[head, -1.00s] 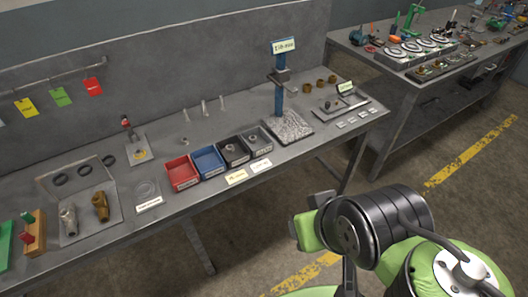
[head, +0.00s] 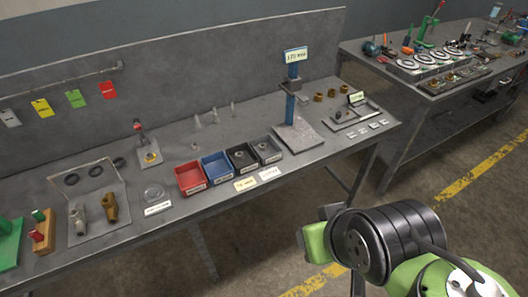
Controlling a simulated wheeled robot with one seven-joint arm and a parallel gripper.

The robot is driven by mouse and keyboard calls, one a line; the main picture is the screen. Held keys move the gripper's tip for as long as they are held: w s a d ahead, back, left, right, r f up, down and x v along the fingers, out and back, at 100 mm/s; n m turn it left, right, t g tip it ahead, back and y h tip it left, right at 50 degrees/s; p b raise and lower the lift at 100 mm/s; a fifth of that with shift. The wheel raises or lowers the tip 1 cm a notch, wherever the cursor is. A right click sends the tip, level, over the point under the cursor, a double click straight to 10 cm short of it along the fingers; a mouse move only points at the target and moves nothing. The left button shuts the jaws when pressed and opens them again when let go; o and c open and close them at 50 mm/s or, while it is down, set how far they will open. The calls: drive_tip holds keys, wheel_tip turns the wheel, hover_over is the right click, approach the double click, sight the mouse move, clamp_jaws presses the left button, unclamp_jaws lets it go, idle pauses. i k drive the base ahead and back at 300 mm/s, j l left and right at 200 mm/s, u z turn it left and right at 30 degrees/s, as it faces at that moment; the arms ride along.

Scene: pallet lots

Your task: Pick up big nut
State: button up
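Several brass-coloured, nut-like pieces (head: 331,93) stand at the back right of the near workbench, beside the blue post. Which piece is the big nut cannot be told at this size. Small grey parts lie in the black bin (head: 241,157) and the grey bin (head: 265,149), too small to identify. My arm shows at the lower right of the head view, apart from the bench.
The near workbench (head: 130,228) also carries a red bin (head: 190,178), a blue bin (head: 217,166) and a blue post (head: 290,103) on a grey plate. A second bench (head: 405,81) stands at the right. Floor between them is open.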

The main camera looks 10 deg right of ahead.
sight(148, 156)
drive_tip(key=i+j+u, duration=0.35)
drive_tip(key=j, duration=0.4)
drive_tip(key=i+j+u, duration=0.35)
drive_tip(key=j, duration=0.25)
drive_tip(key=i+j+u, duration=0.4)
drive_tip(key=i, duration=0.25)
drive_tip(key=k+j, duration=0.05)
drive_tip(key=j, duration=0.05)
